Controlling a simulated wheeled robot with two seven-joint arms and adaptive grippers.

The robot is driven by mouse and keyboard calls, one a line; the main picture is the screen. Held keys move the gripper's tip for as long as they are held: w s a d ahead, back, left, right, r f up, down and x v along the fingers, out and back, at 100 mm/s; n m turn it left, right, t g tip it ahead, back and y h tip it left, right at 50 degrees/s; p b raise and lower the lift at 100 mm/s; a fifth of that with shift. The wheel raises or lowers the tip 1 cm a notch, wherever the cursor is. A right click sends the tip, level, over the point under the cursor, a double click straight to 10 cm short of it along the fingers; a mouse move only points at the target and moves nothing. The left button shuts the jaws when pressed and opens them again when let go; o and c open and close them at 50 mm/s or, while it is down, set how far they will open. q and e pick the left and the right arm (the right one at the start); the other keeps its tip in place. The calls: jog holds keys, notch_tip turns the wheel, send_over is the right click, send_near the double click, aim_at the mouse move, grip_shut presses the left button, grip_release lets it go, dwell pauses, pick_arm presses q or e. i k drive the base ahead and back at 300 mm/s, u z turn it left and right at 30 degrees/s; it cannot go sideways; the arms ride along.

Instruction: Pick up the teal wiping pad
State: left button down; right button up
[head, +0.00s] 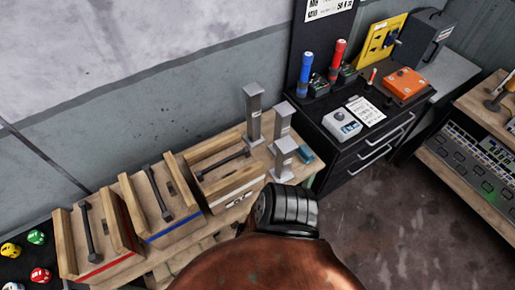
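A small teal block (304,153), which looks like the wiping pad, lies at the right end of the wooden bench (322,172) in the head view. Neither my left nor my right gripper is in view.
Wooden trays with dark bars, including one with a blue stripe (160,207), fill the bench to the left. A black drawer cabinet (352,160) with tools and an orange box (404,82) stands at right. Dark floor (385,220) is clear.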

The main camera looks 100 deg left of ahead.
aim_at(305, 152)
jog(key=u, duration=2.65)
